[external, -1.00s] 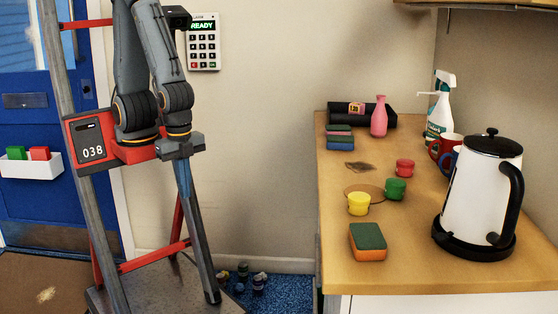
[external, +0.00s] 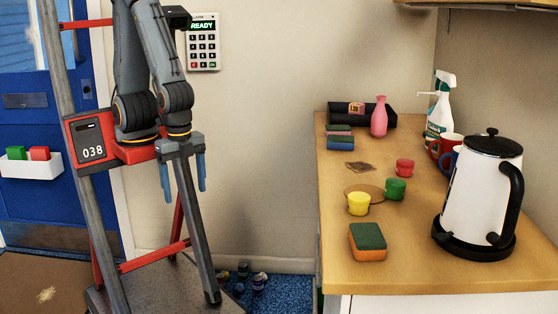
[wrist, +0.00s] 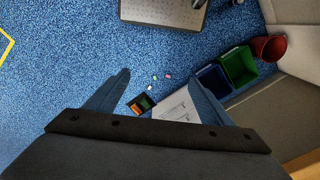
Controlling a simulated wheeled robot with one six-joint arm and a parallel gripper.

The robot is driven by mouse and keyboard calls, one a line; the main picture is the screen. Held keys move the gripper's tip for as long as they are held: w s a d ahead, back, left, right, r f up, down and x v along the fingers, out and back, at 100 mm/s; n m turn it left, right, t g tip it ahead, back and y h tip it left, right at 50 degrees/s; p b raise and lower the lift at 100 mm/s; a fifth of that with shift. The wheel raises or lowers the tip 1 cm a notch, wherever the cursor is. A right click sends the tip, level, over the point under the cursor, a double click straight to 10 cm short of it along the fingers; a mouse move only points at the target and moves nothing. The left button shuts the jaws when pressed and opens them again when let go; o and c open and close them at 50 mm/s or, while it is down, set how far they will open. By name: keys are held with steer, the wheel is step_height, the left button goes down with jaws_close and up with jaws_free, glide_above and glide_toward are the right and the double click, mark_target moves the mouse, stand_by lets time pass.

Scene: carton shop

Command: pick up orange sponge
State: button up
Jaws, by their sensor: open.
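The orange sponge (external: 368,242) lies near the front edge of the wooden counter (external: 420,278) in the external view. Its body is orange and its top is dark green. My gripper (external: 187,188) hangs beside my frame, well left of the counter and far from the sponge. Its two blue fingers point down and stand apart, with nothing between them. In the wrist view the fingers of my gripper (wrist: 160,85) spread over the blue floor, and the sponge is not in that view.
Near the sponge are a yellow pot (external: 358,204), a green pot (external: 395,189) and a red pot (external: 404,168). A white kettle (external: 482,190) stands to the right. A pink bottle (external: 379,117) and a spray bottle (external: 441,105) stand farther back. Bins (wrist: 239,66) stand on the floor.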

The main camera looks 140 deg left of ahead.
steer(key=o, duration=0.3)
steer(key=shift+o, duration=0.2)
steer(key=n+t+y, duration=0.3)
steer(key=n, duration=0.7)
glide_toward(365, 234)
steer(key=f, duration=0.2)
steer(key=shift+w+a+r+b, duration=0.15)
steer(key=shift+w+a+b, duration=0.2)
steer(key=shift+w+a, duration=0.1)
steer(key=shift+x, duration=0.8)
steer(key=shift+y, duration=0.3)
steer(key=shift+s+d+p+x, duration=0.15)
steer(key=shift+p+x, duration=0.3)
steer(key=shift+x, duration=1)
steer(key=shift+s+d+p+x, duration=0.15)
steer(key=shift+p+x, duration=0.3)
steer(key=shift+x, duration=1)
steer(key=shift+w, duration=0.1)
steer(key=c, duration=1.1)
